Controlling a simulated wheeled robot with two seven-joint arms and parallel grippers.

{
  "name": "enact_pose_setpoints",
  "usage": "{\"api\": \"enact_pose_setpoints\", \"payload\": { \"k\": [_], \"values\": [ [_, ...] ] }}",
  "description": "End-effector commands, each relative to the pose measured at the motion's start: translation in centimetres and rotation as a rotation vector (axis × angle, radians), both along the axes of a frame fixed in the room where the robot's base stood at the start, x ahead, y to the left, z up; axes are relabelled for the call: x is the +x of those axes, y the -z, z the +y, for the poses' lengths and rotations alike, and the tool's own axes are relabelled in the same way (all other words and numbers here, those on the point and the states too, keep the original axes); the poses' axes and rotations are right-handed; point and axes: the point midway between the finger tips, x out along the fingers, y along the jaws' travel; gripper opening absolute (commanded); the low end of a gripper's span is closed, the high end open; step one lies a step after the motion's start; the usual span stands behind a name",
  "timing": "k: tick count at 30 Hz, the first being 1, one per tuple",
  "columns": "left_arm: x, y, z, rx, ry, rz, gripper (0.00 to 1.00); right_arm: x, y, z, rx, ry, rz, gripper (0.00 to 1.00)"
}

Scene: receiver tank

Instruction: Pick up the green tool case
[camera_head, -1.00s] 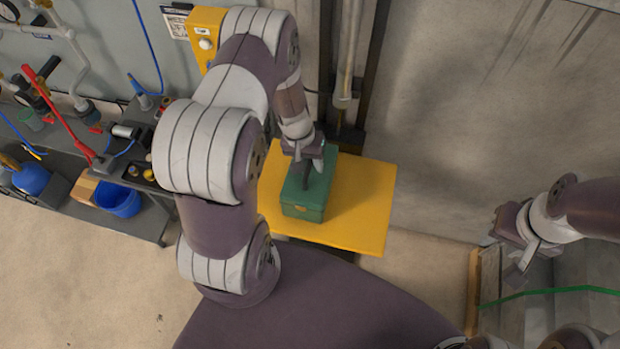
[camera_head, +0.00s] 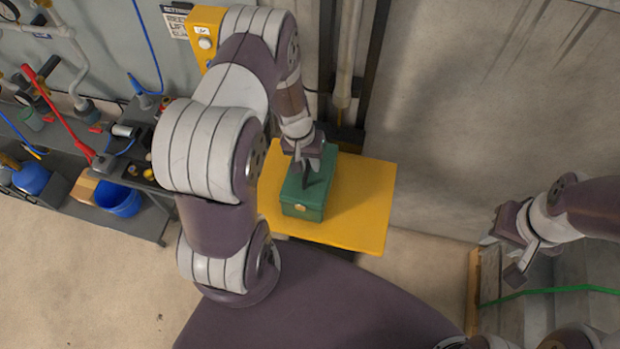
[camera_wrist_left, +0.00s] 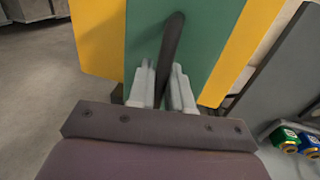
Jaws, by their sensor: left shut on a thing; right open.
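The green tool case (camera_head: 305,198) stands on a yellow platform (camera_head: 362,205) in the head view. Its dark handle (camera_wrist_left: 172,45) runs along the top of the case (camera_wrist_left: 205,30) in the left wrist view. My left gripper (camera_head: 308,170) is above the case, with its two fingers (camera_wrist_left: 163,85) on either side of the handle and shut on it. I cannot tell whether the underside of the case touches the platform. My right gripper (camera_head: 508,250) is open and empty at the right, well away from the case.
A dark bench (camera_head: 130,205) with hoses, fittings and a blue bucket (camera_head: 119,199) is at the left. A yellow control box (camera_head: 204,40) is on the wall behind my left arm.

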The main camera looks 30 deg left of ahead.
Motion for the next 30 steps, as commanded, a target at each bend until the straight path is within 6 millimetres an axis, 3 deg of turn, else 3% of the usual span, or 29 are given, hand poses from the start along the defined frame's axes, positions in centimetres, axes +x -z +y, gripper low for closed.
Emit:
{"api": "enact_pose_setpoints", "payload": {
  "k": [30],
  "values": [
    [0.27,-1.0,0.05,0.001,0.0,-0.007,0.0,0.0,0.19,0.0,0.0,0.0,0.0,0.43]
  ]
}}
